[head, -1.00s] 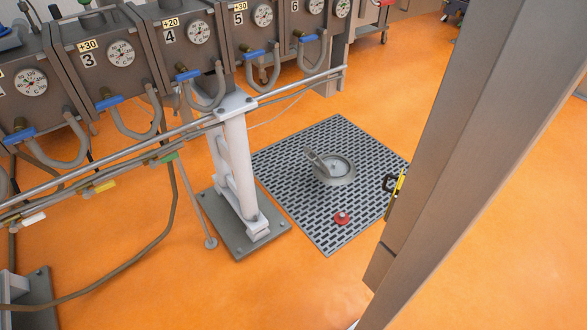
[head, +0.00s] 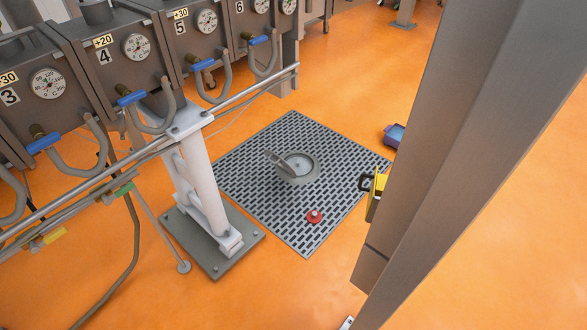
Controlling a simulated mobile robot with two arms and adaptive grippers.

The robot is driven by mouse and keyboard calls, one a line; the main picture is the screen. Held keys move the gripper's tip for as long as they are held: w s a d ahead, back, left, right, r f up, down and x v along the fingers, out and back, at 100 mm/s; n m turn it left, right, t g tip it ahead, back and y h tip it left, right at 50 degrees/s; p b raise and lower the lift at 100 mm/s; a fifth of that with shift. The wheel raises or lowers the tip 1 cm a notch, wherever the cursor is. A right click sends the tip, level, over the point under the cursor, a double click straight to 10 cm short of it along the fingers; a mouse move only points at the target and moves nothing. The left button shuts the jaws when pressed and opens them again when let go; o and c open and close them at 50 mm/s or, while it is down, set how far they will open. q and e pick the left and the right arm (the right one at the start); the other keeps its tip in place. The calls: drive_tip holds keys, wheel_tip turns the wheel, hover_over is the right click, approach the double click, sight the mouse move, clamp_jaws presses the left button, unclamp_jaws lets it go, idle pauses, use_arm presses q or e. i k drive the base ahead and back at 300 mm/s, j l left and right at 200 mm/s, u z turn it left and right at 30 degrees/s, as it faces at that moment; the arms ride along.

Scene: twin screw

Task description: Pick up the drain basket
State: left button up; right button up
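A round grey metal piece (head: 298,174), which looks like the drain basket, sits on a dark square floor grate (head: 250,200) in the middle of the head view. It has a pale round inner face and a flat grey bar or handle tilted up at its left rim. Whether it is set into the grate or only rests on it, I cannot tell. Neither of my grippers is in view.
A red knob-like piece (head: 314,216) sits on the grate's near part. A white post on a bolted plate (head: 212,245) stands to its left, under machines with gauges and hoses. A yellow item (head: 376,195) and a purple-blue bin (head: 395,135) are partly hidden at right. Orange floor is open nearby.

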sight(302, 165)
drive_tip(key=z, duration=1.45)
drive_tip(key=i+l+z, duration=0.1)
drive_tip(key=l, duration=0.3)
drive_tip(key=i+l+z, duration=0.1)
drive_tip(key=l, duration=0.25)
drive_tip(key=i+l+z, duration=0.1)
drive_tip(key=l, duration=0.3)
drive_tip(key=i+l, duration=0.15)
drive_tip(key=l, duration=0.2)
drive_tip(key=i+l+u, duration=0.1)
drive_tip(key=i, duration=0.4)
drive_tip(key=i+l+u, duration=0.15)
drive_tip(key=i, duration=0.3)
drive_tip(key=i+l+u, duration=0.1)
drive_tip(key=i+l, duration=0.25)
drive_tip(key=i, duration=0.15)
drive_tip(key=i+j+u, duration=0.2)
drive_tip(key=i+u, duration=0.3)
drive_tip(key=i+j+u, duration=0.1)
drive_tip(key=i+u, duration=0.15)
drive_tip(key=u, duration=0.2)
drive_tip(key=i+l+u, duration=0.1)
drive_tip(key=i+u, duration=0.4)
drive_tip(key=i+l+u, duration=0.2)
drive_tip(key=u, duration=0.25)
drive_tip(key=i+l, duration=0.05)
drive_tip(key=i, duration=0.05)
